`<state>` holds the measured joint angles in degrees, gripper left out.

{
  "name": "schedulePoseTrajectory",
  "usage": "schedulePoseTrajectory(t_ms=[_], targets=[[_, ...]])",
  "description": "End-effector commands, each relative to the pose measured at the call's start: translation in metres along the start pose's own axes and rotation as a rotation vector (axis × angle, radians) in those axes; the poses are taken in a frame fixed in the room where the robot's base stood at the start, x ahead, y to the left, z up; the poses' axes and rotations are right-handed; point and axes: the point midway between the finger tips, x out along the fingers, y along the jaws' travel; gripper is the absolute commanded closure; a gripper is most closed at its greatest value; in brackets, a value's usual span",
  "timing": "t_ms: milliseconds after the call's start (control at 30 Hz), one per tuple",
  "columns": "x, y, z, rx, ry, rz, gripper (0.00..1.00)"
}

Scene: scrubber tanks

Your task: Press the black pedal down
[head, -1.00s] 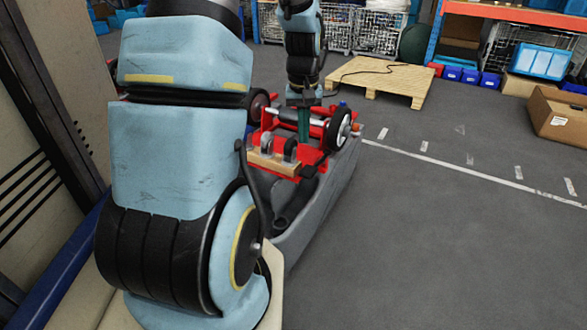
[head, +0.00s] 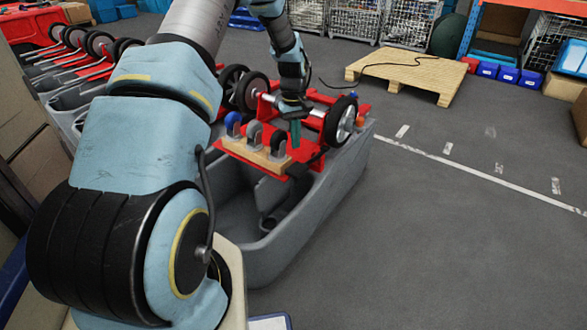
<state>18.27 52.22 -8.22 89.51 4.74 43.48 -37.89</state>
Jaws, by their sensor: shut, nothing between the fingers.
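The grey scrubber tank (head: 300,235) stands on the floor, with a red frame (head: 315,113) on top. A small black part that looks like the pedal (head: 299,170) sits at the frame's near right edge, beside the wooden block with casters. My gripper (head: 295,146) points down with its teal fingers shut and empty. In the picture its tips lie just above the black part, next to the right caster. I cannot tell whether they touch it, or whether the pedal is raised or pressed.
The wooden block (head: 255,157) carries small casters close left of my fingers. A black wheel (head: 341,121) stands close on the right. More tanks with red frames (head: 85,72) stand at the left. A pallet (head: 405,73) lies behind. The floor at the right is clear.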

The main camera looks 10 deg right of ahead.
Motion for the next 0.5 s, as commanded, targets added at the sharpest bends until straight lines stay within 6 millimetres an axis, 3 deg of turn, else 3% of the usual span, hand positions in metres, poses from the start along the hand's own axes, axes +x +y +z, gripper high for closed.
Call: schedulePoseTrajectory(t_ms=[267,500], targets=[[0.001,0.0,0.0,0.0,0.001,0.0,1.0],[0.017,-0.001,0.0,0.0,0.0,0.001,1.0]])
